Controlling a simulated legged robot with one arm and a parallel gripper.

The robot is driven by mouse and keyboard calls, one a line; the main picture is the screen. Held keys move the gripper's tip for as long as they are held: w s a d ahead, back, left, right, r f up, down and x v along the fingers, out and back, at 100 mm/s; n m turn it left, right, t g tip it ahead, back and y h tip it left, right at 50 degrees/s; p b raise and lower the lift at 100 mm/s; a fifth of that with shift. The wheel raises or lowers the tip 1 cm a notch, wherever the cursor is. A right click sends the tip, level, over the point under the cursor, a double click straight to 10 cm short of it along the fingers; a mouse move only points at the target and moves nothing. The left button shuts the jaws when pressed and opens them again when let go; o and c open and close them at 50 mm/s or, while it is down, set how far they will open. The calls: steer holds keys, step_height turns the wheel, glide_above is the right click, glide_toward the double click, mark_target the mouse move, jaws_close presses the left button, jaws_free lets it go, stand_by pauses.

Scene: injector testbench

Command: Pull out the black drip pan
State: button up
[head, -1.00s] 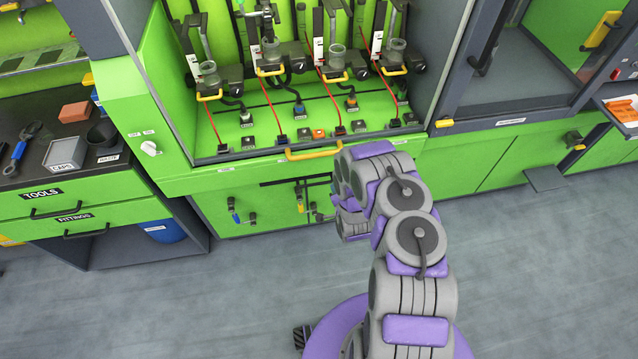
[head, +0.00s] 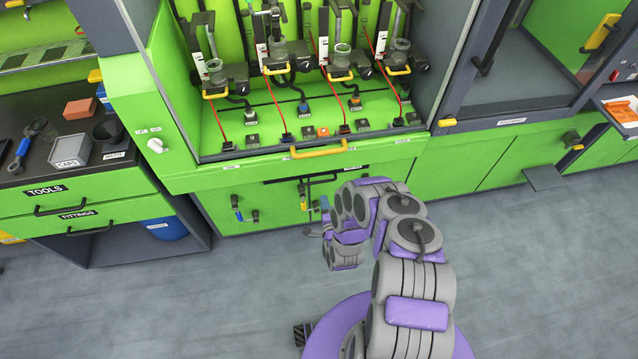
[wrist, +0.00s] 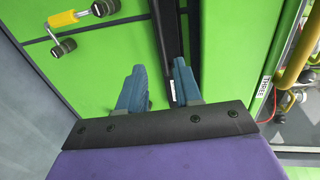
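In the wrist view, a long dark strip (wrist: 194,25), seemingly the pan's front edge, runs up from behind the right fingertip. My gripper (wrist: 159,78) has its two blue fingers apart with nothing between them. The right finger overlaps the strip in the picture; I cannot tell whether it touches. In the head view my arm hides most of the gripper.
Valves with blue and yellow handles (head: 238,213) sit on the green front left of my arm. A yellow bar handle (head: 319,149) is above the pan. A drawer cabinet (head: 90,205) stands at the left. The grey floor (head: 230,290) is clear.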

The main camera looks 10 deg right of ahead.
mark_target(319, 182)
steer(key=shift+w+f+b, duration=0.4)
steer(key=shift+w+b, duration=0.1)
steer(key=shift+w, duration=1.5)
steer(key=shift+w+f+b, duration=0.4)
steer(key=shift+w+b, duration=0.1)
steer(key=shift+w, duration=1.5)
steer(key=shift+w+f+b, duration=0.4)
steer(key=shift+w+b, duration=0.1)
steer(key=shift+w, duration=1.5)
steer(key=shift+d, duration=0.15)
steer(key=shift+c, duration=0.5)
steer(key=shift+d, duration=0.1)
steer(key=c, duration=0.3)
jaws_close()
